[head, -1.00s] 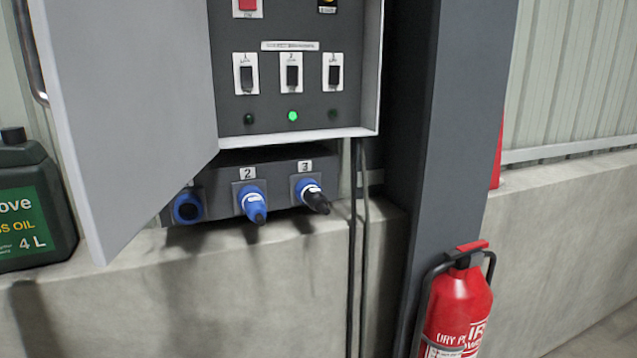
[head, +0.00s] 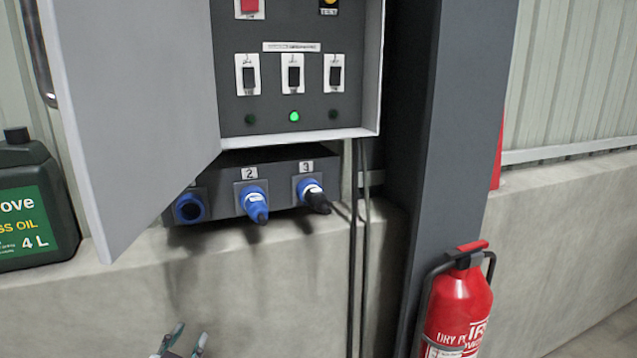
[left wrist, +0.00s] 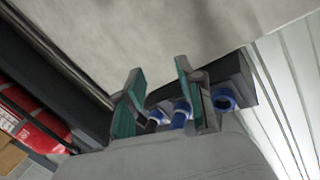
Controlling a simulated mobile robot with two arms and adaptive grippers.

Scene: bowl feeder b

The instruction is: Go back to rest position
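My left gripper (head: 186,344) shows at the bottom edge of the head view, in front of the concrete wall and below the socket box. Its two fingers are apart with nothing between them. In the left wrist view the open fingers (left wrist: 158,98) show with the sockets beyond them. The electrical cabinet (head: 290,160) has its grey door (head: 130,110) swung open to the left. The middle indicator lamp (head: 294,117) is lit green. My right gripper is not in view.
A green oil can (head: 30,205) stands on the ledge at the left. A dark pillar (head: 450,120) rises right of the cabinet, with a red fire extinguisher (head: 458,305) in front. Black cables (head: 357,260) hang down the wall. The space before the wall is clear.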

